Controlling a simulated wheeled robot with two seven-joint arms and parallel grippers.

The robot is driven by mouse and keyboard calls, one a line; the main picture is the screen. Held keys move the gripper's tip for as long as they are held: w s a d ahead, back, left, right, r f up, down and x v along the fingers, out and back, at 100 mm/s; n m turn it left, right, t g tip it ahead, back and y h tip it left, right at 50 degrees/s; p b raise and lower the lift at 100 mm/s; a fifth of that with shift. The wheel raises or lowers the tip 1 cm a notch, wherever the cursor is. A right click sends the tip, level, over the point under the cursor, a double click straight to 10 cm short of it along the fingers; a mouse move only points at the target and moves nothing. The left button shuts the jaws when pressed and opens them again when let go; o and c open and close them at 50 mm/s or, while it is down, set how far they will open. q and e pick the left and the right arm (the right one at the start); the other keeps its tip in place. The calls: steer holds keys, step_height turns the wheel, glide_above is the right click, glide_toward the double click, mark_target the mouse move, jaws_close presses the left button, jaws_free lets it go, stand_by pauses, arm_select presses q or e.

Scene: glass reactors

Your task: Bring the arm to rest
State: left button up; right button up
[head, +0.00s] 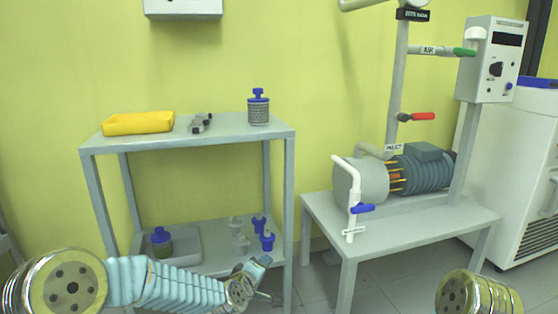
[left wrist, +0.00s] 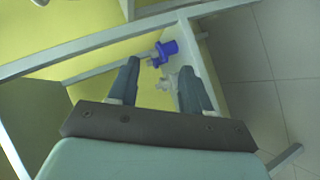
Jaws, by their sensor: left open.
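My left arm (head: 165,285) reaches in from the lower left of the head view, in front of the grey shelf rack. Its gripper (head: 262,278) is in front of the rack's lower right part. In the left wrist view the left gripper (left wrist: 160,75) has its two dark fingers spread, with nothing held between them. A blue-capped fitting (left wrist: 168,48) and a white fitting (left wrist: 166,80) show beyond the fingers, apart from them as far as I can tell. Of my right arm only a brass-coloured joint (head: 478,294) shows at the lower right; its gripper is out of view.
The grey rack (head: 225,127) carries a yellow tray (head: 138,123), small grey parts (head: 200,123) and a blue-topped canister (head: 258,107). Its lower shelf holds another canister (head: 161,242) and blue-and-white fittings (head: 266,238). A pump table (head: 410,239) stands to the right.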

arm_select(q)
steer(key=s+a+f+m+g, duration=0.3)
steer(key=s+f+g, duration=0.1)
steer(key=s+f, duration=0.7)
steer(key=s+a+f+m+g, duration=0.2)
steer(key=s+f+g, duration=0.2)
steer(key=s+f, duration=0.65)
steer(key=s+a+f+m+g, duration=0.1)
steer(key=s+f+m+g, duration=0.1)
steer(key=s+f, duration=0.3)
steer(key=s+a+f+m+g, duration=0.1)
steer(key=s+a+f+g, duration=0.15)
steer(key=s, duration=0.55)
step_height(320, 180, up, 11)
steer(key=d+p, duration=0.1)
steer(key=p, duration=1.1)
steer(key=shift+w+d+r+t, duration=0.15)
steer(key=shift+w+d+t, duration=0.2)
